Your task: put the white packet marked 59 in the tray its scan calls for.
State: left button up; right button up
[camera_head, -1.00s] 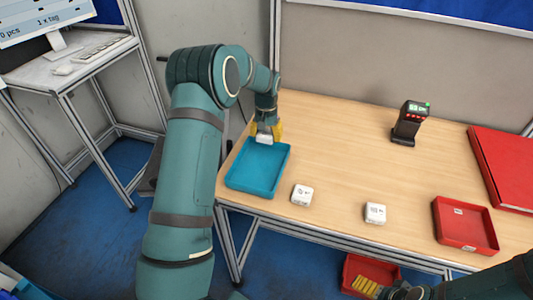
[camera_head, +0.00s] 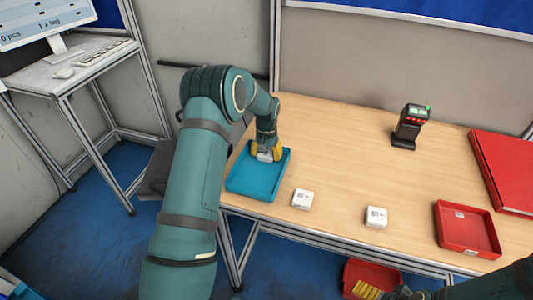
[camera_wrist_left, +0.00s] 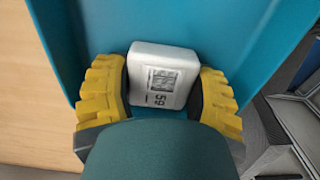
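The white packet marked 59 (camera_wrist_left: 163,76) is between the yellow-padded fingers of my left gripper (camera_wrist_left: 160,100) in the left wrist view, its code and number facing the camera. My left gripper (camera_head: 265,152) is shut on it. In the head view the packet (camera_head: 265,157) is over the far part of the blue tray (camera_head: 243,185); I cannot tell whether it touches the tray floor. A red tray (camera_head: 466,246) sits at the right of the table.
Two other white packets lie on the table, one near the blue tray (camera_head: 302,199) and one further right (camera_head: 376,217). A scanner (camera_head: 408,127) stands at the back. A red binder-like object (camera_head: 507,168) lies far right. A red bin (camera_head: 371,272) is below the table edge.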

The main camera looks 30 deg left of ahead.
pick_arm(q)
jog(key=o, duration=0.4)
notch_tip(320, 180, up, 12)
jog(key=shift+r+p, duration=0.2)
jog(key=shift+p, duration=0.2)
jog(key=shift+f, duration=0.1)
dwell(0.5)
